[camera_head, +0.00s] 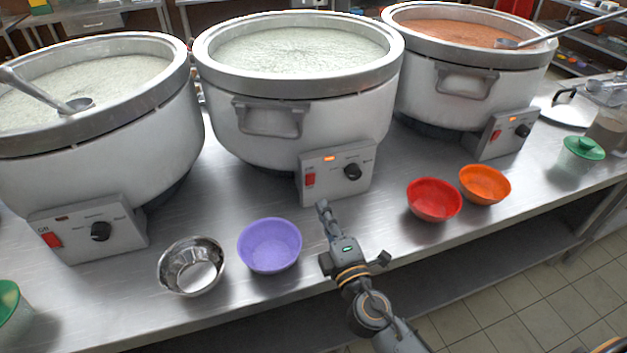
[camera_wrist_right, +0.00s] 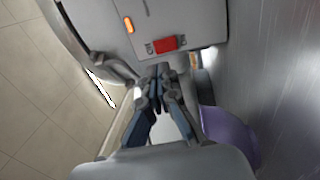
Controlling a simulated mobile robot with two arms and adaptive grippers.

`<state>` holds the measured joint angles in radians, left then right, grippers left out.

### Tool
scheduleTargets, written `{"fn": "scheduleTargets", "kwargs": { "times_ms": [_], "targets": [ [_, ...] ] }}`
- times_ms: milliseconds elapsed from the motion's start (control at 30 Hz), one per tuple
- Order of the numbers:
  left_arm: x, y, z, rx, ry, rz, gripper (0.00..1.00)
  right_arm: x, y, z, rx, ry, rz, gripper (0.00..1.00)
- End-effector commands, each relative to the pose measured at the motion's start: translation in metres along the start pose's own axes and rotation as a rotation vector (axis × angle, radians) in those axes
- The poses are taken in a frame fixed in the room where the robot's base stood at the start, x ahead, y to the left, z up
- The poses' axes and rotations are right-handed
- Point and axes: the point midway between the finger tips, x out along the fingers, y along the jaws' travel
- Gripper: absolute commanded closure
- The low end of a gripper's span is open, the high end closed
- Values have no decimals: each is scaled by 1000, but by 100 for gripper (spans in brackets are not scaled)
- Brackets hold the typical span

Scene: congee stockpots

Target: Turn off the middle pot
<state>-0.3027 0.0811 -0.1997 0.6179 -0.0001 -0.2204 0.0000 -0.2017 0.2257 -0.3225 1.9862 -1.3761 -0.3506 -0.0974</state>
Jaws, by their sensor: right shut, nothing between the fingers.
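The middle pot (camera_head: 290,130) is a wide white stockpot of pale congee. Its control box (camera_head: 335,190) has a red switch (camera_head: 310,181), a lit orange lamp (camera_head: 329,158) and a black knob (camera_head: 353,171). My right gripper (camera_head: 322,207) is shut and empty, just in front of and below the switch. In the right wrist view, the shut fingertips (camera_wrist_right: 158,72) point at the red switch (camera_wrist_right: 166,44), with a small gap between them in the picture. The orange lamp (camera_wrist_right: 128,25) glows there too. My left gripper is not in view.
A purple bowl (camera_head: 270,246) and a steel bowl (camera_head: 191,267) stand left of my right gripper. Red (camera_head: 434,200) and orange (camera_head: 485,185) bowls stand to its right. The left pot (camera_head: 95,160) and right pot (camera_head: 450,90) flank the middle one.

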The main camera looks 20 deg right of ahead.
Motion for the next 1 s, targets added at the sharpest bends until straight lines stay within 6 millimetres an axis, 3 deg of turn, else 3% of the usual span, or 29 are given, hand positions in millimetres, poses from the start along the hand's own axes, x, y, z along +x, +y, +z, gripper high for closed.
{"fn": "scheduleTargets", "kwargs": {
  "times_ms": [200, 400, 833, 1000],
  "targets": [
    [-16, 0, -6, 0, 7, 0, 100, 44, 3, -1, 0, 1, 1, 100],
    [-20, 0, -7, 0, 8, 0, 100, 65, 1, -1, 2, 1, 0, 100],
    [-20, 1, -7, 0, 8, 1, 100, 70, 0, 0, 2, 1, -1, 100],
    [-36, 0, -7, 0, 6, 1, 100, 73, 6, 0, 0, 0, -22, 100]
  ]
}}
